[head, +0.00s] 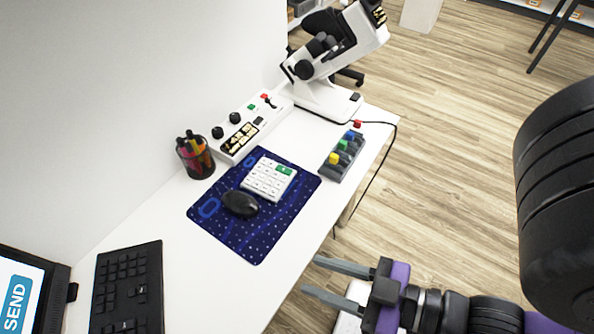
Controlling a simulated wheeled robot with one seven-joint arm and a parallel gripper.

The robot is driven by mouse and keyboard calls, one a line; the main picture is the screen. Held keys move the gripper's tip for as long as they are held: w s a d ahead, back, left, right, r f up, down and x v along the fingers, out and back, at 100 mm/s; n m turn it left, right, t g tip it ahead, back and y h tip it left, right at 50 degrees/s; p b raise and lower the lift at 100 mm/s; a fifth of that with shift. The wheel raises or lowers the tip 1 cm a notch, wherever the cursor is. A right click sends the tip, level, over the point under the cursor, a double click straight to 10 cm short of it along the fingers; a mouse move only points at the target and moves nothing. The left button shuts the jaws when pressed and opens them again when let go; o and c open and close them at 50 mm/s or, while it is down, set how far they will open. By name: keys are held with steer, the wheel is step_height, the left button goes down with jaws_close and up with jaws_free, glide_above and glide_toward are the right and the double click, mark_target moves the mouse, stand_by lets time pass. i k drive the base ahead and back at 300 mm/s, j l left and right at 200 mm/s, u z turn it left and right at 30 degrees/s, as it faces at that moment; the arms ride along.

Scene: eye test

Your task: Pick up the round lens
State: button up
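I cannot make out a round lens in the head view. A white lensmeter-like instrument (345,50) with black knobs stands at the far end of the white desk (205,283). A small grey tray (335,168) with blue, green and yellow pieces lies near the desk's right edge. My gripper (309,276) is at the bottom, by the desk's right edge. Its two fingers are apart with nothing between them, pointing left.
A dark blue mat (250,240) bears a white keypad (268,178) and a black mouse (240,203). A pen cup (195,156), a control box (250,125), a keyboard (127,290) and a screen (15,295) also stand here. A black cable (392,140) hangs off the desk's right edge.

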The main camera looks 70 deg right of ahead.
mark_target(349, 137)
steer(key=l+u, duration=0.25)
steer(key=u, duration=0.25)
steer(key=l+u, duration=0.25)
steer(key=u, duration=0.25)
steer(key=k+l+u, duration=0.1)
steer(key=l+u, duration=0.15)
steer(key=u, duration=0.25)
steer(key=k+l+u, duration=0.1)
steer(key=u, duration=0.4)
steer(key=k+l+u, duration=0.45)
steer(key=k+u, duration=0.25)
steer(key=k+z, duration=0.25)
steer(key=k, duration=0.2)
steer(key=k+l+z, duration=0.2)
steer(key=k, duration=0.3)
steer(key=k+z, duration=0.4)
steer(key=k+l+z, duration=0.15)
steer(key=k+z, duration=0.25)
steer(key=i+l, duration=0.15)
steer(key=l, duration=0.15)
steer(key=i+l, duration=0.2)
